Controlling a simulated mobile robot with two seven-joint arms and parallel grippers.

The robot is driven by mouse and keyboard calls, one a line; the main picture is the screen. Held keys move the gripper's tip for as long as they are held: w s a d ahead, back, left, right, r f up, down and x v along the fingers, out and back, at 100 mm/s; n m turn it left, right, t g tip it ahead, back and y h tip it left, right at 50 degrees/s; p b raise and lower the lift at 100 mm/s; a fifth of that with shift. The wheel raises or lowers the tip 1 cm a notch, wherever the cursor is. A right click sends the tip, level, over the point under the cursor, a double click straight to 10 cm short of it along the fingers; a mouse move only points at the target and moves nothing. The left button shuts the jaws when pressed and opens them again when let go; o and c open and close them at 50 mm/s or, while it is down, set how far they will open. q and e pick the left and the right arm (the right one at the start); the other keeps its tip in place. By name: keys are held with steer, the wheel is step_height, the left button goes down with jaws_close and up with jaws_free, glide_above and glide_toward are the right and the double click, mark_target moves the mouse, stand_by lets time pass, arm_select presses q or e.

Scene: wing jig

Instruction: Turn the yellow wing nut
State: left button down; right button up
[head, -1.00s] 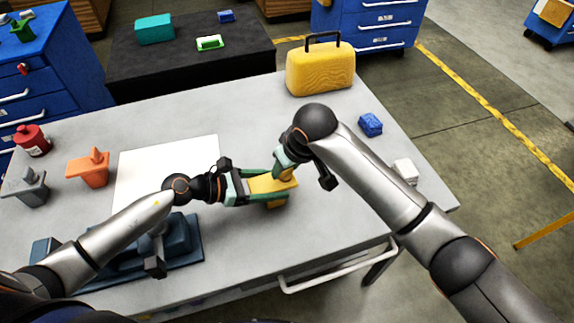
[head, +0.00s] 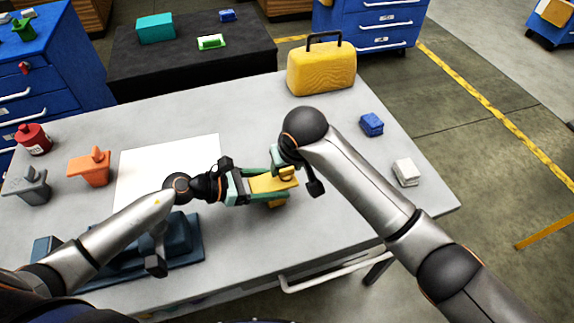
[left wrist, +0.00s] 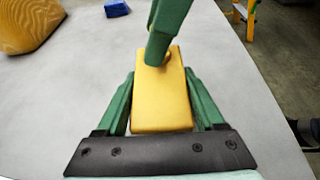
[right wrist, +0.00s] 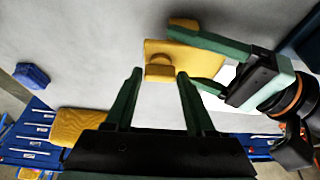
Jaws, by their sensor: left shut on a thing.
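A yellow block (head: 268,184) is held just above the table near its front middle. My left gripper (left wrist: 162,95) is shut on its sides, one green finger on each side. The yellow wing nut (right wrist: 159,72) sits on the block's face. In the head view the wing nut (head: 288,173) shows at the block's right end. My right gripper (right wrist: 159,77) is open, with its fingertips on either side of the wing nut. I cannot tell whether they touch it. In the left wrist view a right finger hides most of the nut.
A yellow case (head: 322,70), a blue block (head: 371,124) and a white block (head: 405,172) stand to the right. An orange part (head: 89,168), a grey part (head: 27,186) and a red canister (head: 33,140) stand left. A white sheet (head: 150,155) lies mid-table.

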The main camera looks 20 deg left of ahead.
steer(key=o, duration=0.4)
steer(key=shift+c, duration=0.2)
steer(key=v, duration=1.2)
arm_select(q)
jaws_free()
steer(key=shift+a, duration=0.1)
steer(key=b+v, duration=0.2)
steer(key=v, duration=1)
steer(key=shift+r, duration=0.15)
arm_select(e)
steer(key=shift+f, duration=1)
